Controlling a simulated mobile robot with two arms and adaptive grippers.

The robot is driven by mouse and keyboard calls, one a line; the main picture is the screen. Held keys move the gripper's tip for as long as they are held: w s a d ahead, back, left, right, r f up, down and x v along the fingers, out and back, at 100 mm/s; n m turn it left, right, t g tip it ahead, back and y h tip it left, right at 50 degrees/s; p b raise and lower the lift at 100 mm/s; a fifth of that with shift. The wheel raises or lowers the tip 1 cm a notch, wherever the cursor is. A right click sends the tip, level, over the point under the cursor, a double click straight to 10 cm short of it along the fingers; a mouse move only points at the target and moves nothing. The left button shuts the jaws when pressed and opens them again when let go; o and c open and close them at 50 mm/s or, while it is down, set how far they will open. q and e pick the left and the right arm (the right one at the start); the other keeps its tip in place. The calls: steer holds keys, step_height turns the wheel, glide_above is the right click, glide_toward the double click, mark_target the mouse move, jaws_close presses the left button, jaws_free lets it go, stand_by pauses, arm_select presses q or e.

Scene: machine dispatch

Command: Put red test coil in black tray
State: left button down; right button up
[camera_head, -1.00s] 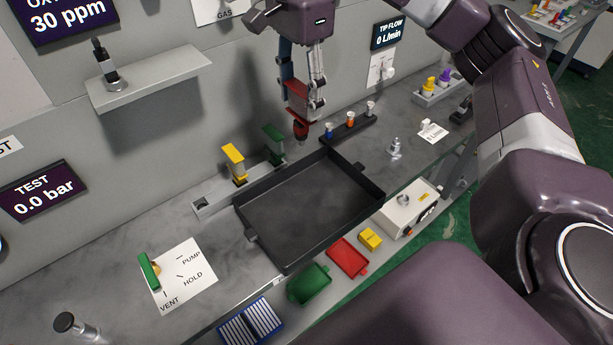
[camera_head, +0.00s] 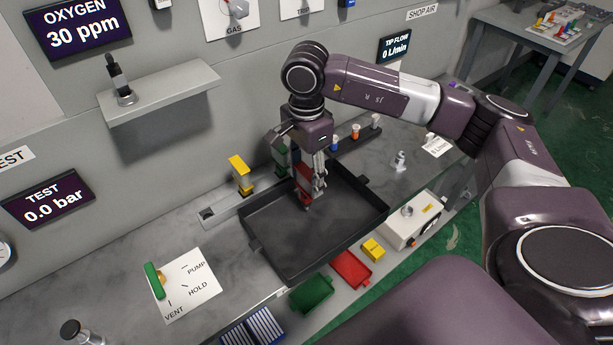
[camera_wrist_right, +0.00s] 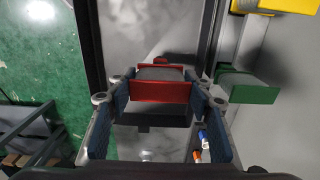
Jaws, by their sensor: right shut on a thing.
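My right gripper (camera_head: 308,180) is over the black tray (camera_head: 262,228) on the bench, near its back edge. It is shut on the red test coil (camera_head: 303,185), which points down at the tray floor. In the right wrist view the red coil (camera_wrist_right: 160,91) sits between the two blue-grey finger pads, with the tray's dark rim (camera_wrist_right: 92,60) beyond it. Whether the coil's lower tip touches the tray floor cannot be told. My left gripper is not in view.
A yellow coil (camera_head: 240,172) and a green coil (camera_head: 279,152) stand in a grey rack behind the tray. Small vials (camera_head: 355,131) stand in a dark rack behind it. A green bin (camera_head: 311,294), a red bin (camera_head: 350,268) and a grey box (camera_head: 408,228) lie along the front.

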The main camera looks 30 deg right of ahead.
steer(key=shift+f, duration=0.7)
steer(key=shift+f, duration=0.1)
steer(key=shift+f, duration=0.15)
steer(key=o, duration=1.3)
steer(key=shift+r, duration=0.2)
